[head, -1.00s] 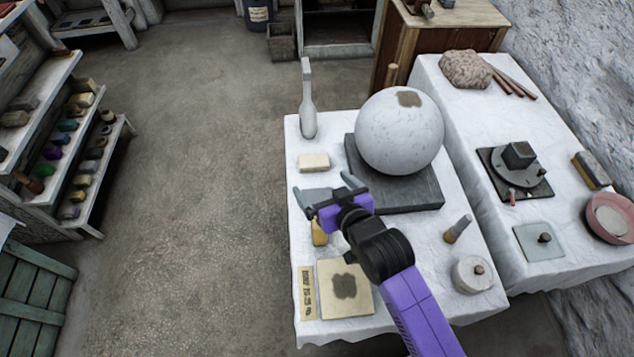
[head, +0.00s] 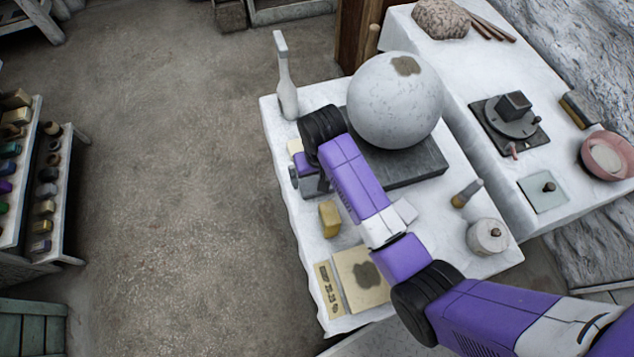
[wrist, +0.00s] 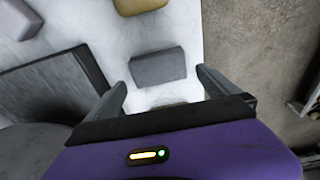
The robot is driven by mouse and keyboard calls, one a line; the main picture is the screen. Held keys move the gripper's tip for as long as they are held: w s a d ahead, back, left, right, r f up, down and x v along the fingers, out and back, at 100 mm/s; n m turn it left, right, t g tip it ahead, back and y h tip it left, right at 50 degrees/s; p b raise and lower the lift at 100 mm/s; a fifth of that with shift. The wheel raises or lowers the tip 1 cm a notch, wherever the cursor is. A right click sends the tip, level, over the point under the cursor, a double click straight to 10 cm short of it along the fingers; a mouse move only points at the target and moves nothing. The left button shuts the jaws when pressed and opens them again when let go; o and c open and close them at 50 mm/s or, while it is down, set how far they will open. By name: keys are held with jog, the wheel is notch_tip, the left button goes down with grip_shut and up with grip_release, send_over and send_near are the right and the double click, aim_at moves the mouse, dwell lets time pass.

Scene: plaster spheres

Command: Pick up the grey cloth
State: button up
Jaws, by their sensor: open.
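The grey cloth (wrist: 157,67) looks like a small folded pad lying flat on the white-covered table. In the wrist view it is just ahead of my gripper (wrist: 160,84), between the lines of its two fingers. My gripper is open, with nothing held. In the head view my gripper (head: 300,172) is low over the table's left side, partly hidden by my arm. Only a grey part of the cloth (head: 314,186) shows there beside it. I cannot tell the height of the fingers above the cloth.
A large plaster sphere (head: 394,100) rests on a dark slab (head: 415,168) to the right. A yellow block (head: 329,218) lies in front. The cream block (head: 295,146) is partly hidden. The table's left edge is close, with open floor beyond.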

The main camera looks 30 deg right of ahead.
jog(key=shift+w+d+f+b, duration=0.1)
jog(key=shift+w+f+b, duration=0.1)
jog(key=shift+f, duration=1.2)
jog(key=shift+w+d+f+b, duration=0.1)
jog(key=shift+f+b, duration=0.1)
jog(key=shift+f, duration=1.15)
jog(key=c, duration=1.1)
jog(key=shift+r, duration=0.15)
notch_tip(320, 180, up, 20)
jog(key=p, duration=0.3)
jog(key=o, duration=0.7)
jog(key=c, duration=0.5)
